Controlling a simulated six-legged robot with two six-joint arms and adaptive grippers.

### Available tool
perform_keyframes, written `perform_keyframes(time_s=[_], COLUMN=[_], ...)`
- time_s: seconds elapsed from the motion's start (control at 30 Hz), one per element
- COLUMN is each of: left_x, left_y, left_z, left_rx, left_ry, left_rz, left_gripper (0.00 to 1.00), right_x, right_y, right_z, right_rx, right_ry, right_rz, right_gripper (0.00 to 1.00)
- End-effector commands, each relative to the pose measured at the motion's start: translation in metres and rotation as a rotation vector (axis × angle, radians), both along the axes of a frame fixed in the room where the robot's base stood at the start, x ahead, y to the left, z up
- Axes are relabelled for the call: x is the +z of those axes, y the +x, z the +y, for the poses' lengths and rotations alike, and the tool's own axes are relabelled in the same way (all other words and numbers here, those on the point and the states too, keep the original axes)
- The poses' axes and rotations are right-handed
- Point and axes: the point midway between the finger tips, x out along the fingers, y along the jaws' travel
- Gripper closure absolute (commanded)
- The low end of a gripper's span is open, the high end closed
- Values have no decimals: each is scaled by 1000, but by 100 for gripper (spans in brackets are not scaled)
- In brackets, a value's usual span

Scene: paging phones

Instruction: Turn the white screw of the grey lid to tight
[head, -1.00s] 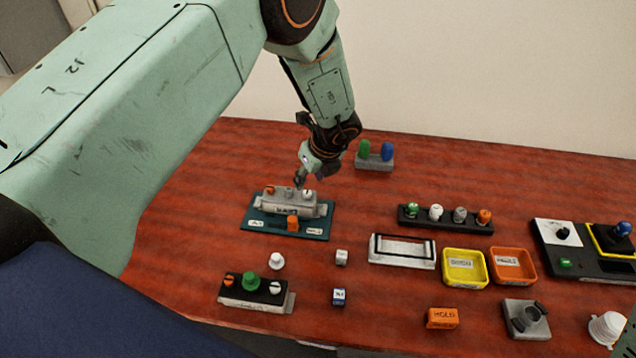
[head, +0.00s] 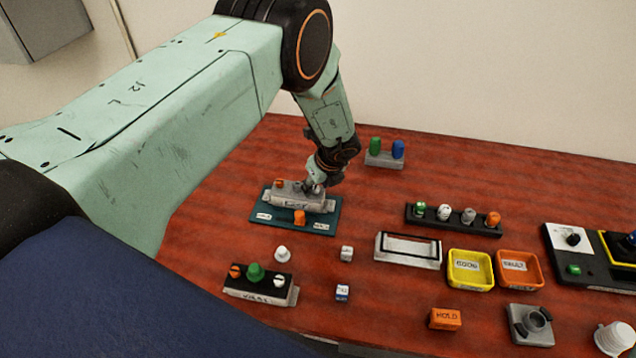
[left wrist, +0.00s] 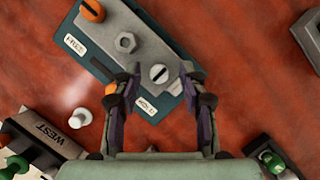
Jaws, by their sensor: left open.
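The grey lid (head: 290,198) lies on a teal base plate (head: 262,216), and it also shows in the left wrist view (left wrist: 105,25). On the lid, the left wrist view shows an orange screw (left wrist: 92,11), a grey hex nut (left wrist: 125,42) and the slotted white screw (left wrist: 158,72). My left gripper (left wrist: 160,70) is open, with one fingertip on either side of the white screw. It also shows over the right end of the lid in the head view (head: 314,186), where it hides the white screw. I cannot tell whether the fingers touch the screw.
An orange knob (head: 299,217) sits at the plate's front. Nearer stand a white peg (head: 282,254) and a black-topped block (head: 258,284) with three knobs. To the right are a rack of coloured knobs (head: 452,220), a yellow tray (head: 470,284) and an orange tray (head: 519,284).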

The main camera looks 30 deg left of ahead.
Motion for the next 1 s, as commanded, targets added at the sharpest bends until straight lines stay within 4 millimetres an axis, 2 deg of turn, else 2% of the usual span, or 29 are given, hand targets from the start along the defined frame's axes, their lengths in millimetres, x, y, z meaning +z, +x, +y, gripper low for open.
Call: perform_keyframes(time_s=[0.17, 0.67, 1.0], left_x=[0, 0, 0], left_y=[1, 2, 1], left_z=[-1, -1, -1], left_rx=[-1, -1, -10], left_ry=[0, 0, 1], left_rz=[0, 0, 1], left_gripper=[57, 99, 100], right_x=[0, 0, 0], right_y=[0, 0, 0], right_z=[0, 0, 0], right_rx=[0, 0, 0], right_ry=[0, 0, 0], right_rz=[0, 0, 0], right_gripper=[60, 60, 60])
